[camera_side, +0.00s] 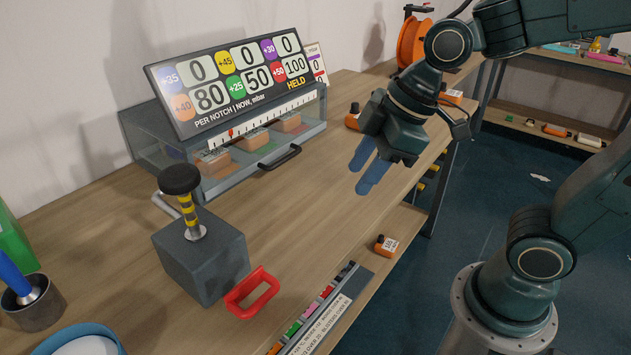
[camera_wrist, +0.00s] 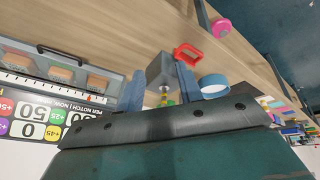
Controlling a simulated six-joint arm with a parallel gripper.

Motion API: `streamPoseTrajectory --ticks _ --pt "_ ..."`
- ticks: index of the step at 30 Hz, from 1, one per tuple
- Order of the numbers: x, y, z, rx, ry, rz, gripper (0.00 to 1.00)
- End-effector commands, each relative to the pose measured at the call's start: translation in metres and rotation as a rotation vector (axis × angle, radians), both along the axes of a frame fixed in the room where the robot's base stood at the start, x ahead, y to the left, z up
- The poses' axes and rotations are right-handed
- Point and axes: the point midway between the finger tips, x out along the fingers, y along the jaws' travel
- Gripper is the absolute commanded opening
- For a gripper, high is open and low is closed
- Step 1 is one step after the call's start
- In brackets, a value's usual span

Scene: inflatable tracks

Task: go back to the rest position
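My gripper (camera_side: 367,168) hangs in the air over the right part of the wooden bench, its two blue fingers pointing down. The fingers are apart with nothing between them. In the wrist view my gripper (camera_wrist: 159,88) also shows a gap between its fingers, with the grey block in the background. The grey block (camera_side: 203,262) stands on the bench at left, well away from the fingers.
A display board (camera_side: 234,82) stands over a clear-fronted case (camera_side: 262,150) holding brown blocks. A blue ring (camera_side: 80,340) and a dark cup (camera_side: 34,302) sit at the left front. A labelled strip (camera_side: 325,310) runs along the bench's front edge. An orange reel (camera_side: 411,42) stands behind my arm.

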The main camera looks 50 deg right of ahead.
Motion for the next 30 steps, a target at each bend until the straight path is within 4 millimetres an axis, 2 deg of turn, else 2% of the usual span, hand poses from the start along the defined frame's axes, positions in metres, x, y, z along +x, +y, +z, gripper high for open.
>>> streamPoseTrajectory --ticks 3,9,15,21,30 --pt "-0.018 -0.021 0.01 0.026 -0.01 -0.185 0.36" --pt "-0.048 -0.049 0.02 0.086 -0.023 -0.484 0.36" --pt "-0.071 -0.066 0.024 0.141 -0.035 -0.693 0.36" --pt "-0.078 -0.071 0.024 0.161 -0.037 -0.765 0.36" --pt "-0.078 -0.071 0.024 0.161 -0.037 -0.765 0.36"
